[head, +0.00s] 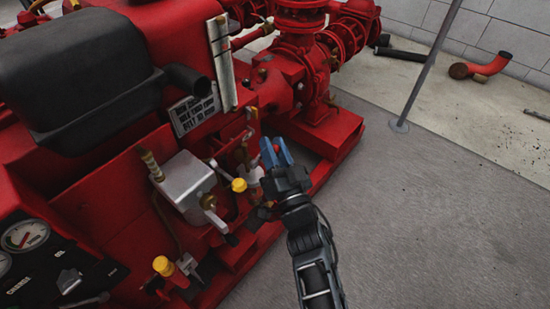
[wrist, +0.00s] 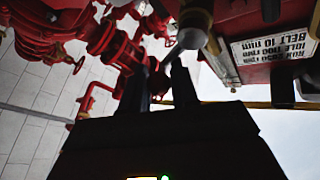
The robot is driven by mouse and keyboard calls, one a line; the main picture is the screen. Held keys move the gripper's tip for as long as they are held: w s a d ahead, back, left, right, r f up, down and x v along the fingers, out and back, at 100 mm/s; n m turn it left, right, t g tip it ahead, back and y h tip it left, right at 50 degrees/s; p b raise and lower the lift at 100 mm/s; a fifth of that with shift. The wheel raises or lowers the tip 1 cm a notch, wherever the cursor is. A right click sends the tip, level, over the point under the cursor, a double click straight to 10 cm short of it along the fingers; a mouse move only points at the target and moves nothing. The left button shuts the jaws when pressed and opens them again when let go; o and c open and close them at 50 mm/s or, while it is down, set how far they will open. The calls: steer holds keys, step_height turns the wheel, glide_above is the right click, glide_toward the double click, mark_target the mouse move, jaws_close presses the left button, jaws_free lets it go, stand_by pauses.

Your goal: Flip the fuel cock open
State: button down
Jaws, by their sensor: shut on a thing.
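My gripper (head: 276,150), with blue fingers, is at the side of the red pumpset (head: 135,185), by a cluster of small brass and red fittings (head: 243,154). In the wrist view my gripper (wrist: 161,72) shows as two dark fingers with a narrow gap between them. It is shut on a small part at these fittings, which I take to be the fuel cock's lever. The fingers and the dark shade hide most of that part, so the angle of the lever cannot be told. A pale rounded end (wrist: 191,39) of a dark cylinder is close beside the fingertips.
A grey metal box (head: 186,181) with a lever and a yellow cap (head: 239,185) sit left of my gripper. A white label plate (head: 195,108) is above. A grey post (head: 400,126) stands on the floor at right. The concrete floor (head: 430,220) there is clear.

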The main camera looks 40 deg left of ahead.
steer(key=shift+s+r+n+g+y+b, duration=0.2)
steer(key=shift+n+y+b, duration=0.3)
steer(key=shift+n, duration=0.3)
steer(key=shift+s+r+n+g+y+b, duration=0.15)
steer(key=shift+n+y+b, duration=0.3)
steer(key=shift+n, duration=0.35)
steer(key=c, duration=1.2)
jaws_free()
steer(key=shift+o, duration=1.3)
steer(key=shift+s+r, duration=0.1)
steer(key=shift+r, duration=0.1)
